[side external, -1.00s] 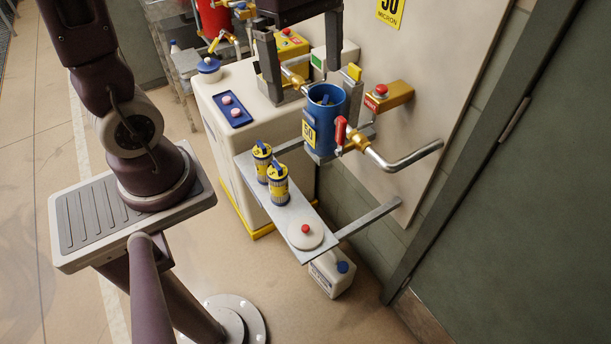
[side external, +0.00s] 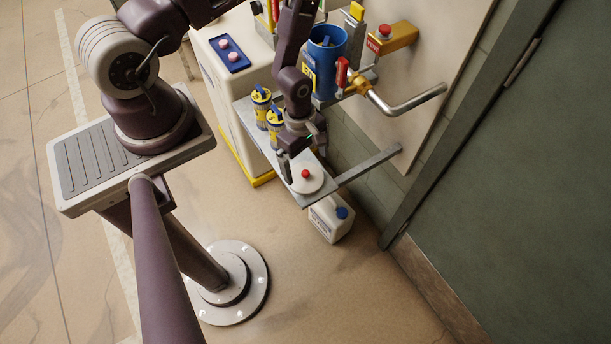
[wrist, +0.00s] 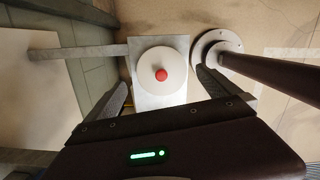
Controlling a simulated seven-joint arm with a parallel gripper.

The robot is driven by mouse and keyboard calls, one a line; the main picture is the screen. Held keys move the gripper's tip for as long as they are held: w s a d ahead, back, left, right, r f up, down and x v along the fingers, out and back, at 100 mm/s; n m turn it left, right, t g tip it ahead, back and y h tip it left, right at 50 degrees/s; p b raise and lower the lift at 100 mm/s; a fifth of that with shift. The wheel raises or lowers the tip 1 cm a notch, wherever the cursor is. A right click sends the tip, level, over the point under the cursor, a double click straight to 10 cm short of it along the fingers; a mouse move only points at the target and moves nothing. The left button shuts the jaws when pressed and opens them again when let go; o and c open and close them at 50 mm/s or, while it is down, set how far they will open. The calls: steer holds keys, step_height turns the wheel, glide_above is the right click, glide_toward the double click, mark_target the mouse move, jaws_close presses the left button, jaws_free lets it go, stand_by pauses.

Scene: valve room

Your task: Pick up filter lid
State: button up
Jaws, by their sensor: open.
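The filter lid is a white disc (side external: 311,186) with a red knob, lying flat at the near end of the grey metal shelf (side external: 262,150). In the wrist view the lid (wrist: 150,82) lies ahead, roughly centred between my two fingers. My gripper (side external: 304,158) is open and empty, just above and behind the lid. It also shows in the wrist view (wrist: 163,84), with one finger on each side and a gap between fingers and knob. The blue filter housing (side external: 326,45) stands open-topped behind the gripper.
Two yellow-and-blue filter cartridges (side external: 262,105) stand on the shelf close to my wrist. A red-handled valve and bent pipe (side external: 405,105) stick out from the wall panel. A shelf bracket (side external: 370,165) runs to the wall. A white jug (side external: 331,220) stands below on the floor.

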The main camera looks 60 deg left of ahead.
mark_target(305, 172)
step_height(305, 172, down, 6)
steer(key=shift+r, duration=0.2)
steer(key=c, duration=1.2)
steer(key=shift+o, duration=0.2)
step_height(305, 172, up, 43)
steer(key=w+a+n, duration=0.6)
steer(key=w+a, duration=0.8)
steer(key=w, duration=0.1)
steer(key=shift+t, duration=0.4)
steer(key=shift+a+f, duration=0.15)
steer(key=shift+f, duration=2.7)
steer(key=shift+a+f, duration=0.15)
steer(key=shift+f, duration=2.65)
